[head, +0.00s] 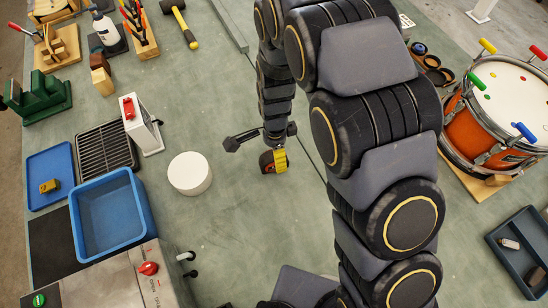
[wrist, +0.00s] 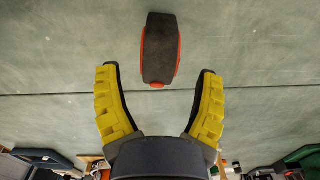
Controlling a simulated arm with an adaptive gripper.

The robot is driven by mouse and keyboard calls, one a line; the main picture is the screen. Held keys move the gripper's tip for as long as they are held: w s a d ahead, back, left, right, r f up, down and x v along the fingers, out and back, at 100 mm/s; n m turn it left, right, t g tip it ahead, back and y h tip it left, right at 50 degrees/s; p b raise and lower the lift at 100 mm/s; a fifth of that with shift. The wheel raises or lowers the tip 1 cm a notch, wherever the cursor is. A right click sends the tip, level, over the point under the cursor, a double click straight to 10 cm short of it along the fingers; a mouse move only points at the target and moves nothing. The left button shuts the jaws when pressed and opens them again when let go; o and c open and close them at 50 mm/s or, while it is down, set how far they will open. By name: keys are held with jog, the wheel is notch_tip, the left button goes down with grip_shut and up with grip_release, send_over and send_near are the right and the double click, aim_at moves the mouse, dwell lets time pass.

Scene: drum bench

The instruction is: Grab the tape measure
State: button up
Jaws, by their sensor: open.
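The tape measure (wrist: 160,48) is a dark grey block with orange-red edges. In the wrist view it lies on the bench just beyond my gripper, roughly centred between the fingers. My gripper (wrist: 158,71) is open and empty, with one yellow-padded finger spread to each side. In the head view the tape measure (head: 266,161) shows as a small dark and red shape close beside my gripper (head: 279,160), which partly hides it. I cannot tell the exact height of the fingers above the bench.
A white round disc (head: 190,173) lies left of the tape measure. A blue bin (head: 112,215), a black rack (head: 106,149) and a white box (head: 142,124) stand further left. An orange drum (head: 489,130) stands at the right. The green bench around the tape measure is clear.

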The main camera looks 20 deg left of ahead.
notch_tip(320, 180, down, 4)
jog(key=shift+s+f, duration=0.1)
jog(key=shift+f, duration=0.1)
jog(key=shift+c, duration=0.4)
grip_shut()
